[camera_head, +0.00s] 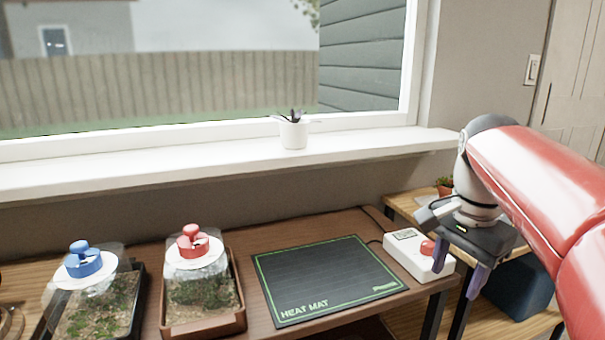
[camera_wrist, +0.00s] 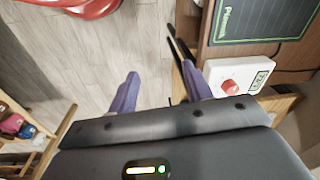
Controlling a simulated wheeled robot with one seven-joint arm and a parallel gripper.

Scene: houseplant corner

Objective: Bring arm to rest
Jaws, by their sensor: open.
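My red arm reaches in from the right in the head view, and my gripper (camera_head: 454,281) points down beside the right end of the table. Its two purple fingers are apart with nothing between them. In the wrist view my gripper (camera_wrist: 160,88) is also open and empty, above the wooden floor by the table's edge. A white control box (camera_head: 410,254) with a red button stands just left of the gripper in the head view. The same box (camera_wrist: 241,77) shows right of the fingers in the wrist view, apart from them.
A black heat mat (camera_head: 325,275) lies bare on the table (camera_head: 262,236). Left of it stand a brown tray (camera_head: 205,330) with a red-knobbed clear cover and a dark tray with a blue-knobbed cover (camera_head: 84,262). A white pot (camera_head: 294,134) stands on the windowsill. A lower wooden shelf is at right.

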